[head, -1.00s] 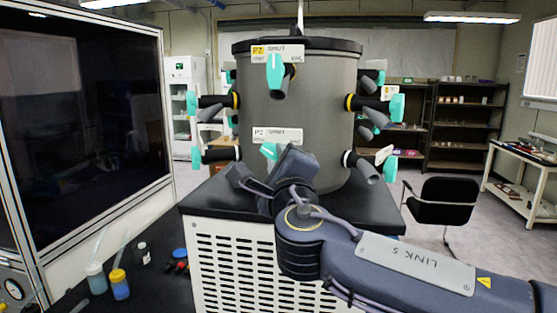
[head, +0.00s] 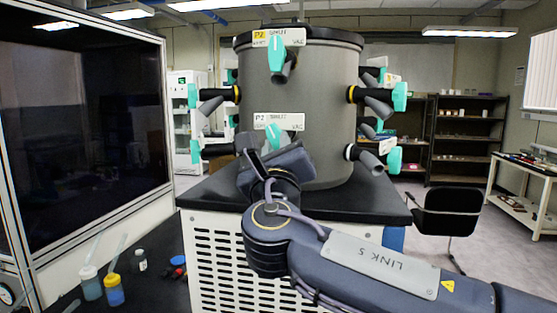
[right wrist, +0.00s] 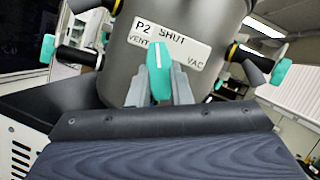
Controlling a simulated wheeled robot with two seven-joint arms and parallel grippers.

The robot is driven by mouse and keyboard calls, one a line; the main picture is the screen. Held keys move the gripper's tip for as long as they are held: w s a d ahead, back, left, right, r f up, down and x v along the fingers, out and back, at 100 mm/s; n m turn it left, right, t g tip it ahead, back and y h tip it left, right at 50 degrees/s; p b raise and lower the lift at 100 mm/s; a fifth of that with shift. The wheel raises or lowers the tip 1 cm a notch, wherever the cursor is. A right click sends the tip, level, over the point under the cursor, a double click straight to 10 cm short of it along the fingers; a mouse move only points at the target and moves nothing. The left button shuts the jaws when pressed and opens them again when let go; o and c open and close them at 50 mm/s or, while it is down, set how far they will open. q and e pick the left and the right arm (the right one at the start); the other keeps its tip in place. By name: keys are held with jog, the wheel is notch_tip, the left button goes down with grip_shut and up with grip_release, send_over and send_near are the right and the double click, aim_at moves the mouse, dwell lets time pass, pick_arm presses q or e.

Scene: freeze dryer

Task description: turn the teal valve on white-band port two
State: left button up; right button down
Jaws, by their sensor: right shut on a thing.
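The lower front port of the grey drum (head: 310,95) has a white label (head: 290,121) marked P2. Its teal valve (head: 273,136) leans to the upper left in the head view. In the right wrist view the same valve (right wrist: 159,68) stands nearly upright in the picture, while the label (right wrist: 180,42) with SHUT, VENT and VAC is tilted, so the handle leans off SHUT toward VENT. My right gripper (right wrist: 157,88) is shut on this handle, one finger on each side. In the head view my right gripper (head: 262,153) hides the port's lower part. My left gripper is not in view.
A yellow-marked P2 port with an upright teal valve (head: 276,52) sits directly above. More teal-handled ports, such as the lower right one (head: 394,160), ring the drum. Bottles (head: 114,290) stand on the dark bench at lower left. A black chair (head: 447,215) stands at right.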

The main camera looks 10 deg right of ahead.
jog(key=m+h, duration=0.1)
jog(key=m, duration=0.1)
jog(key=m+h+b, duration=0.1)
jog(key=shift+a+f+m, duration=0.15)
jog(key=shift+a+m, duration=0.05)
jog(key=shift+m, duration=0.2)
jog(key=shift+w+a+m+g+h, duration=0.1)
jog(key=shift+m+g+h, duration=0.3)
jog(key=shift+m+h, duration=0.9)
jog(key=shift+m, duration=0.7)
jog(key=c, duration=1.3)
grip_release()
jog(key=b+v, duration=0.2)
jog(key=v, duration=0.5)
jog(key=shift+s, duration=0.35)
